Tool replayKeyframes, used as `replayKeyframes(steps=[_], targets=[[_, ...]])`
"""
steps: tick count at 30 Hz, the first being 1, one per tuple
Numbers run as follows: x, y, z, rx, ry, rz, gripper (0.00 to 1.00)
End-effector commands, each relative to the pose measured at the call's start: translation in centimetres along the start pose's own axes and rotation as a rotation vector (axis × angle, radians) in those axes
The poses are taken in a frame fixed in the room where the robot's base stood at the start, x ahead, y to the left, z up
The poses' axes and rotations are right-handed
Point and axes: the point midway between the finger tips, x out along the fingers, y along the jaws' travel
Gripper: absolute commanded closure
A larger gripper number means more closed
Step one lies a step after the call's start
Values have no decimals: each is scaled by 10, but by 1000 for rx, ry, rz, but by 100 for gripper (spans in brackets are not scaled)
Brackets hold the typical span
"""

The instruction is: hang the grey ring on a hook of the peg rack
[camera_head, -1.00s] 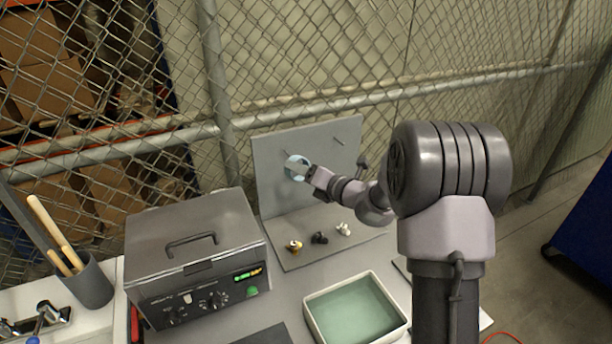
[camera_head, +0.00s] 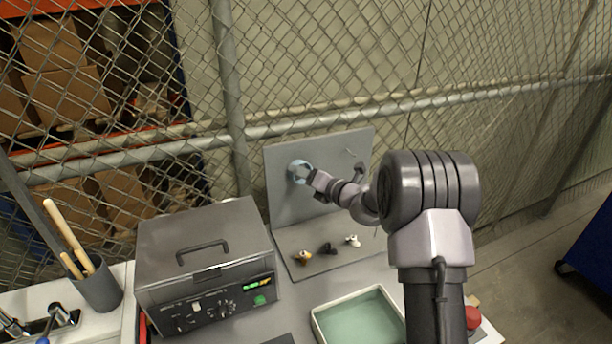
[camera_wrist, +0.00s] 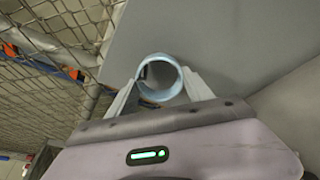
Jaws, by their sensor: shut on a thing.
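The left hook is hidden behind the ring. The ring (camera_head: 292,171) looks pale blue-grey and is held in front of the panel's upper left. My gripper (camera_head: 306,174) is shut on it. In the wrist view my gripper (camera_wrist: 160,85) has one finger on each side of the ring (camera_wrist: 160,97), its opening facing the camera. I cannot tell whether a hook passes through it.
A grey box with a handle (camera_head: 205,255) stands to the left, a green-lined tray (camera_head: 318,322) in front. A cup of wooden handles (camera_head: 97,288) is far left. Chain-link fence (camera_head: 300,80) runs behind.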

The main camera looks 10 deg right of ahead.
Motion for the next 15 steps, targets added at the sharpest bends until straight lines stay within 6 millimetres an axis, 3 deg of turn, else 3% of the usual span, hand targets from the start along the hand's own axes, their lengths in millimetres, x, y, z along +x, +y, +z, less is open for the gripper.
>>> replayKeyframes(steps=[14, 15], targets=[[0, 0, 0, 0, 0, 0, 79], [0, 0, 0, 0, 0, 0, 37]])
